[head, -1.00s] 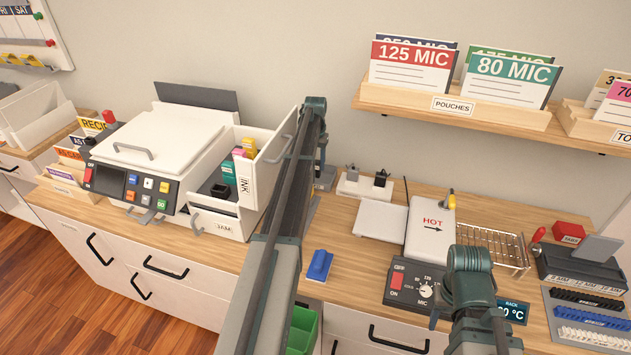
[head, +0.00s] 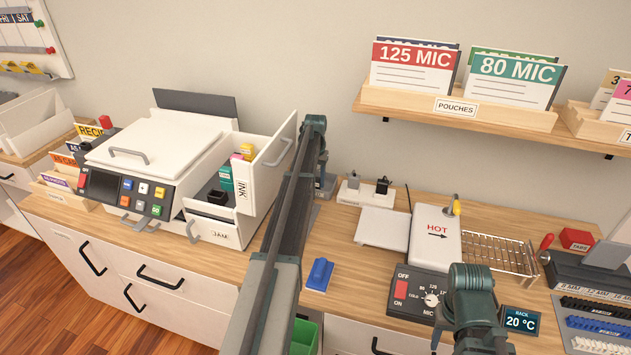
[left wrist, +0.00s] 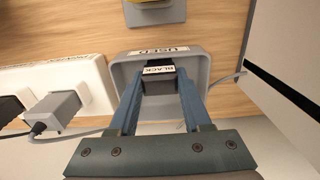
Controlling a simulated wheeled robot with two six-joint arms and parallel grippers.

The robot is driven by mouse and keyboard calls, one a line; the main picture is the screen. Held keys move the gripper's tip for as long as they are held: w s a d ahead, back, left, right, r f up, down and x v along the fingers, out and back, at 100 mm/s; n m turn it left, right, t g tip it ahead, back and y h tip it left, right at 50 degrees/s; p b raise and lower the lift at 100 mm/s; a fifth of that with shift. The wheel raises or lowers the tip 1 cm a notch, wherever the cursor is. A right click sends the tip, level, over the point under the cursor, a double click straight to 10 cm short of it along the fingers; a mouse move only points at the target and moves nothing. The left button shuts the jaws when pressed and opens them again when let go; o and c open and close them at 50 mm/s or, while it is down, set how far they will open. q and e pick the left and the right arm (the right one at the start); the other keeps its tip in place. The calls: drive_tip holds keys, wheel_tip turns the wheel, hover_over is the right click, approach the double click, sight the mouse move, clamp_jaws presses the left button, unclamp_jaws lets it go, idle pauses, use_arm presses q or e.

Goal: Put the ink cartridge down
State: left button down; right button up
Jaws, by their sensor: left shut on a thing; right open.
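The ink cartridge (left wrist: 158,86) is dark with a white BLACK label. In the left wrist view it is between the fingertips of my left gripper (left wrist: 158,76), which is shut on it. The cartridge lies within the outline of a grey tray (left wrist: 196,62) labelled USED; I cannot tell whether it touches the tray's floor. In the head view my left arm hides the gripper and cartridge. My right arm shows at the lower right, but its gripper is out of view.
The white printer (head: 150,150) has an open ink drawer (head: 215,212) left of my left arm. A white power strip (left wrist: 60,85) with plugs is beside the tray. A blue object (head: 318,274) lies near the counter's front edge. The laminator (head: 434,235) stands further right.

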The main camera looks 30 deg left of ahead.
sight(316, 178)
use_arm(q)
drive_tip(key=shift+c, duration=1.7)
unclamp_jaws()
drive_tip(key=shift+r, duration=0.1)
wheel_tip(316, 178, up, 12)
drive_tip(key=p, duration=1.2)
